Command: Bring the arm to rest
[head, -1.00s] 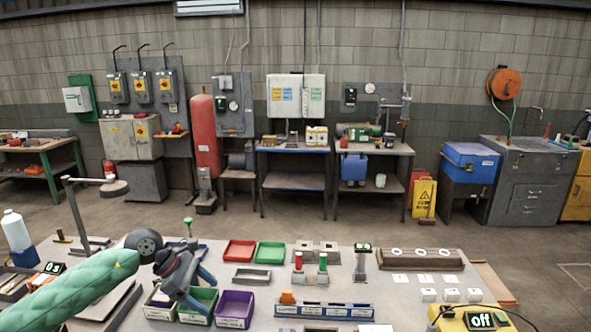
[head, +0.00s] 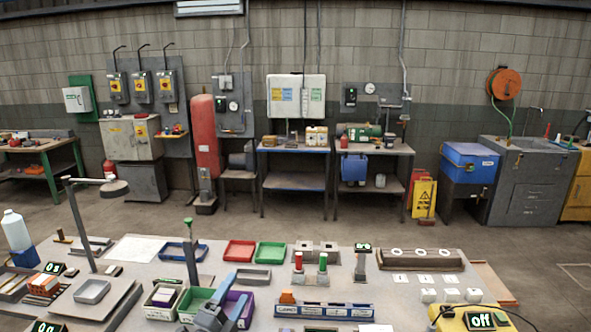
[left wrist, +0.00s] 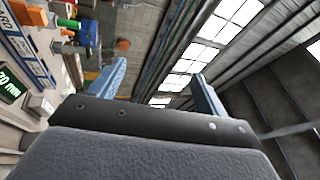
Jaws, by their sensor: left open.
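My left gripper (head: 226,300) is at the bottom of the head view, in front of the green bin (head: 196,300) and the purple bin (head: 240,319), and hides parts of both. Its blue fingers are spread with nothing between them. In the left wrist view the two fingers (left wrist: 155,80) stand apart and empty, with the wall and windows behind them. My right gripper is not in view.
The workbench (head: 130,250) holds red (head: 239,250), green (head: 270,253) and blue trays (head: 181,252), a lamp-like stand (head: 80,222), and a yellow box reading "off" (head: 450,318). A white bin (head: 162,299) stands left of the green one.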

